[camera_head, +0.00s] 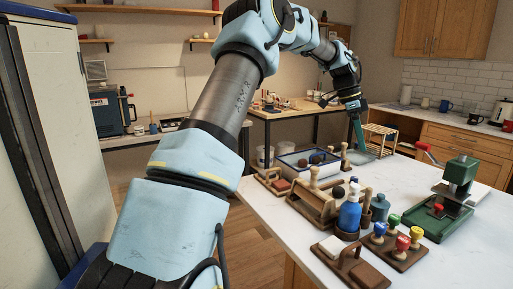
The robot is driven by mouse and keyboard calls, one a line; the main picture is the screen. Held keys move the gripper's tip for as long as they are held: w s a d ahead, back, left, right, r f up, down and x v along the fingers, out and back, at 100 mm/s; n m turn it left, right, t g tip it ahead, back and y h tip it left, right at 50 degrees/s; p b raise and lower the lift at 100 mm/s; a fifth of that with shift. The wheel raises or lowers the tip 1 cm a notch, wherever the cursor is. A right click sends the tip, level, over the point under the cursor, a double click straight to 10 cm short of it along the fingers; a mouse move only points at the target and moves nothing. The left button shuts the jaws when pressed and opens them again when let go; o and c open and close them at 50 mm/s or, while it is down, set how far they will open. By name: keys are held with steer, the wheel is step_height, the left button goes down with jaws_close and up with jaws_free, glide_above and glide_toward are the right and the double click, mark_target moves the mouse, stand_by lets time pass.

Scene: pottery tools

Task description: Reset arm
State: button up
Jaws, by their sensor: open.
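My arm rises from the lower left, arches over at the top and reaches out to the far side of the white worktable (262,205). My gripper (359,140) hangs down at the arm's far end, over the back part of the table, with its teal fingers pointing down. It is open, and I see nothing held in it. It is small in view, so the gap between its fingers is hard to make out. A wooden rack (380,138) stands close to the right of the gripper in the picture.
The worktable bears a blue spray bottle (349,214), colored stamps on a wooden board (399,257), a wooden tool holder (312,204), a blue-rimmed tray (293,167) and a green press (458,185). A white cabinet (50,110) stands at left. The table's near left corner is bare.

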steer(key=a+f+n, duration=0.1)
steer(key=a+n, duration=0.1)
steer(key=a, duration=0.2)
steer(key=s+a+f+n+t+y, duration=0.1)
steer(key=a+n, duration=0.1)
steer(key=a, duration=0.2)
steer(key=s+a+f+n, duration=0.1)
steer(key=a+n, duration=0.1)
steer(key=a, duration=0.2)
steer(key=shift+a+f+t, duration=0.2)
steer(key=shift+a+t, duration=0.15)
steer(key=shift+t, duration=0.05)
steer(key=s+a+f+n+t+y, duration=0.1)
steer(key=s+a+f+n, duration=0.2)
steer(key=s+a+n, duration=0.75)
steer(key=s+a+f+n+t+y, duration=0.15)
steer(key=s+a+f+n, duration=0.25)
steer(key=s+a, duration=0.75)
steer(key=w+a+f+g+b, duration=0.1)
steer(key=w+a+f+b, duration=0.1)
steer(key=f+b, duration=0.8)
steer(key=shift+w+a, duration=0.4)
steer(key=shift+a, duration=0.25)
